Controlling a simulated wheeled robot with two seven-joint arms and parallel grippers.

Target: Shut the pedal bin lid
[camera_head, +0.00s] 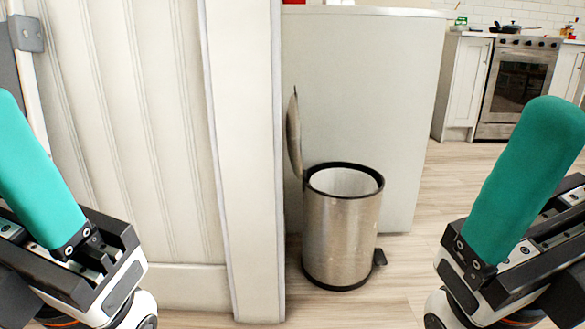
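The pedal bin (341,235) is a brushed-metal cylinder with a black rim, upright on the floor near the middle of the head view. The white inside of the bin shows. The black pedal (379,258) sticks out low on the right. My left gripper (35,175) is at the left edge and my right gripper (525,180) at the right edge. Each shows one teal finger, apart from the bin; their opening is unclear.
A white panelled cabinet side (140,140) with a vertical edge (243,150) stands close left of the bin. A pale counter (390,110) is right behind it. Wooden floor (410,265) is free to the right, with an oven (518,85) at the back.

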